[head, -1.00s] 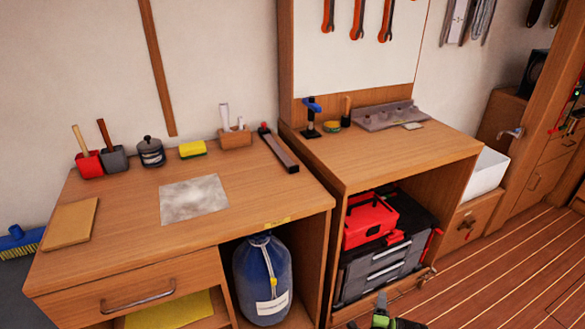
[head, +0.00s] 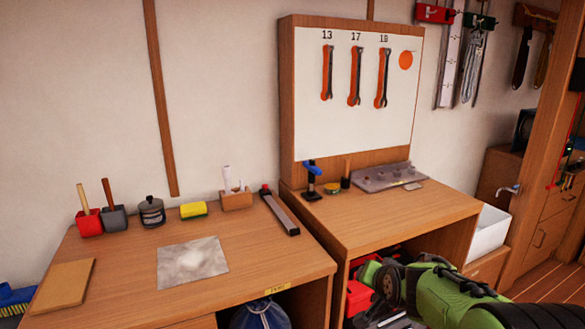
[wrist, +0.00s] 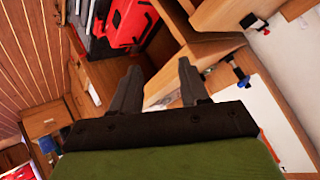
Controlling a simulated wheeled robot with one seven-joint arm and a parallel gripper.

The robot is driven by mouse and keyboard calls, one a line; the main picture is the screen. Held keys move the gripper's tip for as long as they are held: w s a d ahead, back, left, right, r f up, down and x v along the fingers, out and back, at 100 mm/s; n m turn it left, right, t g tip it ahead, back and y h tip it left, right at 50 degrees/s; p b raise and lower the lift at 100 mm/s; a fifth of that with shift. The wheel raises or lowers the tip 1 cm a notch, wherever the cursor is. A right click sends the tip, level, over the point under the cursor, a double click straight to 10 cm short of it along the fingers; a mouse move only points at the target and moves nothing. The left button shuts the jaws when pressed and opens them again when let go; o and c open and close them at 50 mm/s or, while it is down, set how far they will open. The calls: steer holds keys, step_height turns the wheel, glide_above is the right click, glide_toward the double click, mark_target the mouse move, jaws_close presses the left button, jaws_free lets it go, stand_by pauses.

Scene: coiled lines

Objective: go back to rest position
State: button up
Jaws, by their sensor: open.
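My gripper (wrist: 157,82) shows in the wrist view with its two dark fingers apart and nothing between them. It hangs in the air in front of the right bench, with the red toolbox (wrist: 130,22) beyond the fingertips. In the head view my green and black arm reaches in from the lower right, in front of the right bench's open shelf. I cannot make out the fingers there.
The right bench (head: 410,219) stands close behind my arm, with a blue-handled clamp (head: 312,180) and a grey tray (head: 390,177) on top. Wrenches hang on the white board (head: 340,125). The left bench (head: 110,290) holds several small items. Floor shows at right.

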steer(key=s+a+r+n+g, duration=0.1)
steer(key=s+r+n+g, duration=0.15)
steer(key=s, duration=1.45)
steer(key=s+a+r+n+g, duration=0.15)
steer(key=s+n, duration=0.25)
steer(key=s, duration=1.3)
step_height(320, 180, up, 17)
steer(key=p, duration=1.7)
steer(key=shift+w+a+f+g+p, duration=0.2)
steer(key=shift+w+g+p, duration=0.1)
steer(key=shift+w, duration=0.1)
steer(key=shift+r+m, duration=0.1)
steer(key=shift+m, duration=0.15)
